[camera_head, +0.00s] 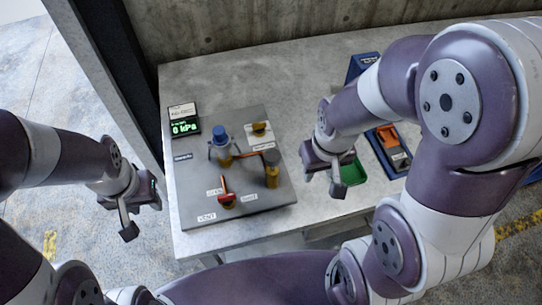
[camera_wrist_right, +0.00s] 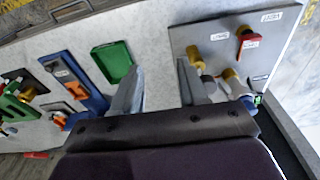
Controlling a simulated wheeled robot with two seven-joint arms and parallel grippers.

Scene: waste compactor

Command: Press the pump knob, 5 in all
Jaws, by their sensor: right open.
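A grey panel (camera_head: 190,185) lies on the table. A blue-topped knob (camera_head: 220,132) stands upright at its middle; its label is too small to read, so I cannot confirm it is the pump knob. A brass knob (camera_head: 272,160) stands to its right, and a red handle (camera_head: 226,196) lies in front between the OPEN and SHUT labels. The display (camera_head: 184,126) reads 0 kPa. My right gripper (camera_head: 323,186) is open and empty, right of the panel; its fingers (camera_wrist_right: 160,88) show apart in the wrist view. My left gripper (camera_head: 138,212) hangs left of the table, touching nothing visible.
A green tray (camera_head: 353,173) lies right of the panel, just beyond my right gripper. Blue holders, one with an orange part (camera_head: 386,136), stand further right, partly hidden by my right arm. A concrete wall (camera_head: 260,30) rises behind the table.

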